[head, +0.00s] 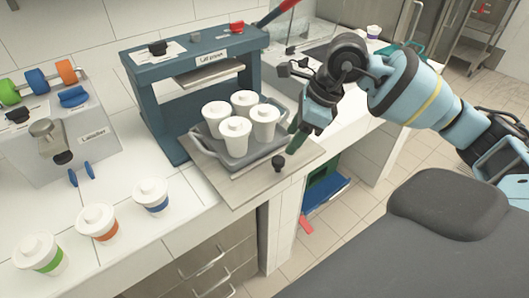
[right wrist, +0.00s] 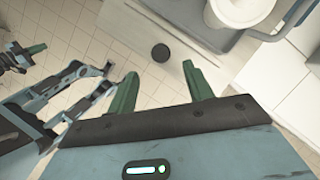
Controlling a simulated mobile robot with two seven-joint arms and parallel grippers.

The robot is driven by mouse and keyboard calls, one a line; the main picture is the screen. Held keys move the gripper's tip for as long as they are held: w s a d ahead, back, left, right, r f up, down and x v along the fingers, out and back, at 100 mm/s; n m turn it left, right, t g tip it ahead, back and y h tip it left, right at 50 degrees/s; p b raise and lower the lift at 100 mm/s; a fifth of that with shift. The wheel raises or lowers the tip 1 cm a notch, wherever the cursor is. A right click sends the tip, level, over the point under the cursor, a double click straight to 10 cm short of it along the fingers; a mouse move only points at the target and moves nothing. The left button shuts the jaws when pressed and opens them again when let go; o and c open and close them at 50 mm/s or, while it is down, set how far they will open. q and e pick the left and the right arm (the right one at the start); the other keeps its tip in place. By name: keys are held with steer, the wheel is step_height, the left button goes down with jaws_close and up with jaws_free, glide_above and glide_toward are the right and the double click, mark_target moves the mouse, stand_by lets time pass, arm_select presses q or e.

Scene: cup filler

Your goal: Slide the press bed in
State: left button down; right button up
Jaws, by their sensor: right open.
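The press bed (head: 232,190) is a beige plate that sticks out at the front of the blue press (head: 172,118). A small black knob (head: 278,161) stands at its front edge. On the bed sits a grey tray (head: 236,160) with several white lidded cups (head: 236,132). My right gripper (head: 293,146) is open and empty, close above the bed's right side near the knob. In the right wrist view the knob (right wrist: 160,53) shows beyond the gap between the green fingers (right wrist: 160,88). Part of what looks like my left gripper (right wrist: 35,52) shows at that view's left; its opening is unclear.
Three cups with green (head: 40,254), orange (head: 97,224) and blue (head: 151,196) bands stand on the white counter, left of the bed. A labelled grey machine (head: 75,135) stands at the left. Grey drawers (head: 205,265) are below the counter; the floor is right.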

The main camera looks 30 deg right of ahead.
mark_target(278, 159)
steer(key=shift+d, duration=0.15)
steer(key=x, duration=0.7)
steer(key=shift+f, duration=0.35)
jaws_close()
